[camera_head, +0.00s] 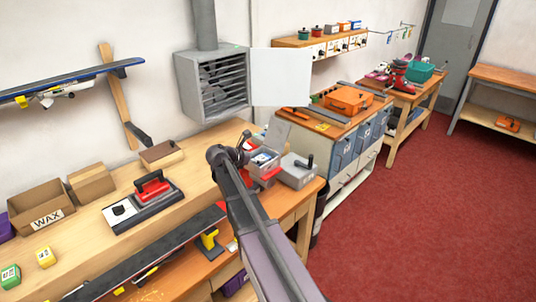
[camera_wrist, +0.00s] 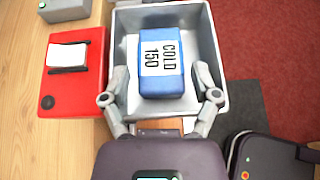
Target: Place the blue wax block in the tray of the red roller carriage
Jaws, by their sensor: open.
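The blue wax block (camera_wrist: 161,82), with a white label reading COLD 150, lies in a grey tray (camera_wrist: 218,75) in the wrist view. My gripper (camera_wrist: 161,77) is open, with one finger on each side of the block's near part; both fingers look apart from it. A red body (camera_wrist: 84,50) with a white patch and a black bar stands directly left of the tray. I cannot tell whether the tray and this red body are one carriage.
A dark ski (camera_head: 150,262) lies along the front. Red floor (camera_head: 420,210) is open at right.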

